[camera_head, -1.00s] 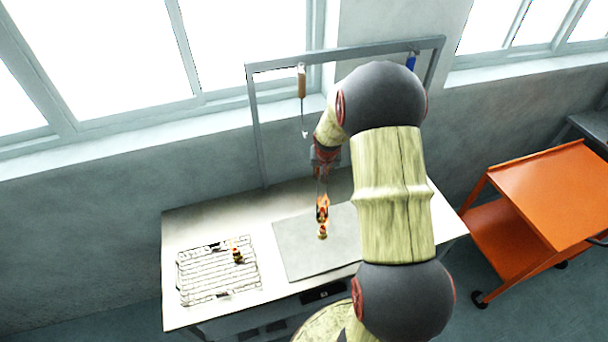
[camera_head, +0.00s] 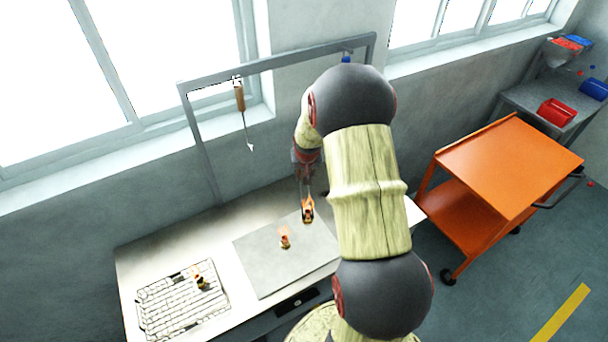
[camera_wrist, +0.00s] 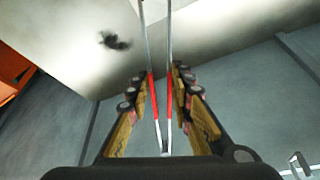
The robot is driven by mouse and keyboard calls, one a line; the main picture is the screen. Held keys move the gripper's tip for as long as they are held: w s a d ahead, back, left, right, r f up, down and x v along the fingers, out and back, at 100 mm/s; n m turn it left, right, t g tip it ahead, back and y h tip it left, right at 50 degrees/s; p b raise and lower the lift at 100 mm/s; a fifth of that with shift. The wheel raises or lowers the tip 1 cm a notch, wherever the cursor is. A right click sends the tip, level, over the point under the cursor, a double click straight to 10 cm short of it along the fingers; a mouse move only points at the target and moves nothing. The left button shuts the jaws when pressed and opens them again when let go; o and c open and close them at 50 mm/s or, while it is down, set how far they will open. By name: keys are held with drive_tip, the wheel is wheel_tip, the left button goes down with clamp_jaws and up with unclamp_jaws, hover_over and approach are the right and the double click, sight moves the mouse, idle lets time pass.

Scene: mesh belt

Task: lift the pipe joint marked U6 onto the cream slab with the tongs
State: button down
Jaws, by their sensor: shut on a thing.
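My gripper (camera_head: 307,207) is above the right part of the pale slab (camera_head: 262,277) in the head view. In the wrist view my gripper (camera_wrist: 160,82) is shut on the tongs (camera_wrist: 153,95), whose red grips lie between the jaws. Their two metal arms run apart toward the top edge; the tips are out of view there. A small orange-glowing pipe joint (camera_head: 285,242) stands on the slab, left of my gripper and apart from it. Another pipe joint (camera_head: 200,282) is on the mesh at left. No U6 mark is legible.
The wire mesh (camera_head: 165,310) lies on the bench's left end. A grey frame (camera_head: 205,150) rises behind, with a wooden-handled hook (camera_head: 239,97) hanging from it. An orange cart (camera_head: 510,170) stands at right. The slab's front left is clear.

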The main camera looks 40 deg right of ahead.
wheel_tip(320, 180, down, 9)
drive_tip(key=b, duration=0.4)
idle(0.4)
drive_tip(key=shift+r, duration=0.1)
drive_tip(key=c, duration=1.9)
unclamp_jaws()
wheel_tip(320, 180, up, 10)
drive_tip(key=p, duration=0.4)
